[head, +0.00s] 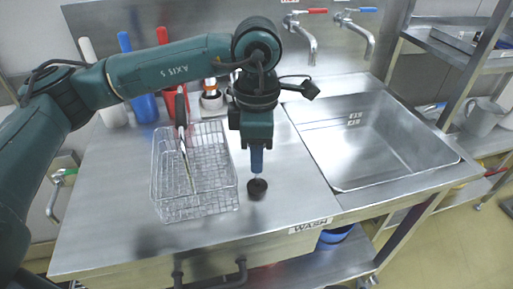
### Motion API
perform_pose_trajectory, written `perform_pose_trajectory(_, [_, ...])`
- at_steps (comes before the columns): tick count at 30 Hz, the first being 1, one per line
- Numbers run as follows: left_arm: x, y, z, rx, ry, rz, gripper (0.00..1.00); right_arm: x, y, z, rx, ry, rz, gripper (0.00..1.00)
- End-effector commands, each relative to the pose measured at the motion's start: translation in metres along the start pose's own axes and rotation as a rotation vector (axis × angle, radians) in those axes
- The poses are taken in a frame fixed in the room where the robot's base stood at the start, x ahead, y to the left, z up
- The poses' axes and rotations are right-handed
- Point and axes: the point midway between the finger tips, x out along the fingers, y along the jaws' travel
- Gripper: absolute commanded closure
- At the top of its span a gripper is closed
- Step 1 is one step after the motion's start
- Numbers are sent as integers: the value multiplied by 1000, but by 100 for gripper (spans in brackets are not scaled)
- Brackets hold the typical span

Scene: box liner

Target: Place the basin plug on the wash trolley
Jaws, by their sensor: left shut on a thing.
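The basin plug (257,188), a small black round piece, is below my left gripper (257,165). The gripper points down with its narrow blue end at the plug and is shut on it. The steel top (215,239) with a WASH label (310,226) on its front edge, which I take for the wash trolley, lies under the plug. I cannot tell whether the plug touches this top or hangs just above it. My right gripper is not in view.
A wire basket (166,212) stands left of the plug, with a long-handled tool in it. A steel sink (375,140) with two taps is on the right. Bottles and brushes line the back. The front of the steel top is clear.

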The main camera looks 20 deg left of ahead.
Motion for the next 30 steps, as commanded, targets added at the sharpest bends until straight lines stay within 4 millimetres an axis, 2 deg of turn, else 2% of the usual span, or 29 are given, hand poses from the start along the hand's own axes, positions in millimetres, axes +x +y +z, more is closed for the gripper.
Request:
perform_pose_trajectory(9, [4, 0, 0, 0, -2, 2, 100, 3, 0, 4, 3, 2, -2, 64])
perform_pose_trajectory(10, [3, 0, 0, 0, -1, 2, 69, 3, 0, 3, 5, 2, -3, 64])
perform_pose_trajectory(17, [2, 0, 0, 0, -1, 1, 50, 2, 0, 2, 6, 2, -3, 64])
perform_pose_trajectory(25, [0, 0, 0, 0, -1, 2, 49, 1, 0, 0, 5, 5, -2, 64])
perform_pose_trajectory(30, [-14, 1, 1, 0, -2, 5, 49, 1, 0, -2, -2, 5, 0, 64])
